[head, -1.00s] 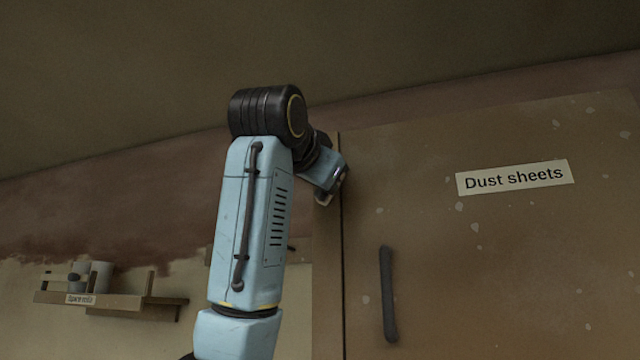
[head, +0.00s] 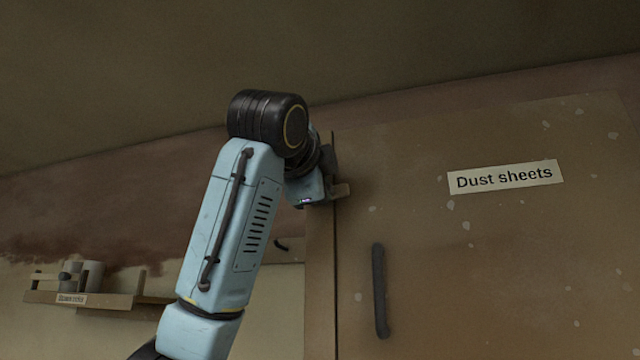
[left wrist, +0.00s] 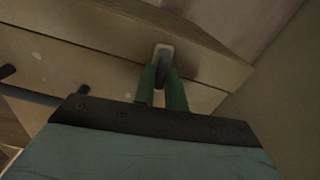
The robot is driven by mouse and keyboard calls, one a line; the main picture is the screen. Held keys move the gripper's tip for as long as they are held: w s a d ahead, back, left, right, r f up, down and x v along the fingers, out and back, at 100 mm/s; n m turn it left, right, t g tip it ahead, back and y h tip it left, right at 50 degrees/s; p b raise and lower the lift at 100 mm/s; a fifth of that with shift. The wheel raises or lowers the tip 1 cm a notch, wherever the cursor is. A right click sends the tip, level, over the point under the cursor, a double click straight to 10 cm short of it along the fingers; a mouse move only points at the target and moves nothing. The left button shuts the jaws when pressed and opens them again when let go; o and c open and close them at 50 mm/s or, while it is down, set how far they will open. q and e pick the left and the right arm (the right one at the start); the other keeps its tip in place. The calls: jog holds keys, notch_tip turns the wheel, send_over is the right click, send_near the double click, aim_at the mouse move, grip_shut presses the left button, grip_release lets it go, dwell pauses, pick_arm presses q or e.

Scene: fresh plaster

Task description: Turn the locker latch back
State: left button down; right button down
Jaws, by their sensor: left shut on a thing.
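The locker door (head: 480,260) fills the right of the head view, with a "Dust sheets" label (head: 506,177) and a dark upright handle (head: 380,290). In the head view my left gripper (head: 328,175) is at the door edge, partly hidden by my wrist. The door looks closed. My right gripper is not in view.
A small wall shelf (head: 110,300) with a few containers hangs at the lower left, beyond my left arm. The locker's side frame (head: 319,260) stands left of the seam.

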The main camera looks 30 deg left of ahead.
pick_arm(q)
jog(key=shift+f+m, duration=0.1)
jog(key=shift+m, duration=0.5)
jog(key=c, duration=1.4)
grip_release()
jog(key=shift+c, duration=0.2)
jog(key=shift+s, duration=0.15)
jog(key=b+v, duration=0.6)
jog(key=v, duration=0.7)
